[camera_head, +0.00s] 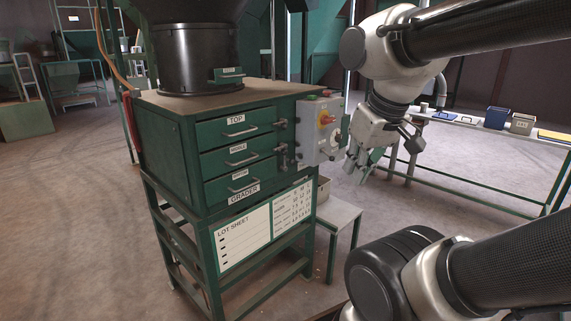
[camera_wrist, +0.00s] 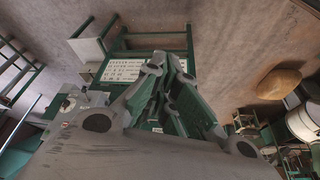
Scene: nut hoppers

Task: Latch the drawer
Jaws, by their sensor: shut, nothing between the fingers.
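The green grader cabinet (camera_head: 160,135) holds three stacked drawers: the top drawer (camera_head: 212,137), the middle drawer (camera_head: 215,162) and the bottom drawer (camera_head: 219,188). All three look pushed in. Small dark metal latches (camera_head: 281,124) sit along the right edge of the drawer fronts; their exact positions are too small to tell. My gripper (camera_head: 357,170) is shut and empty, to the right of the cabinet and its control box, apart from the drawers. In the wrist view my gripper (camera_wrist: 168,95) has its fingers together; the drawers and latches cannot be made out there.
A grey control box (camera_head: 318,135) with a red and yellow knob juts out at the cabinet's right. A small table (camera_head: 340,215) stands below it. A bench (camera_head: 480,128) with bins is at the back right.

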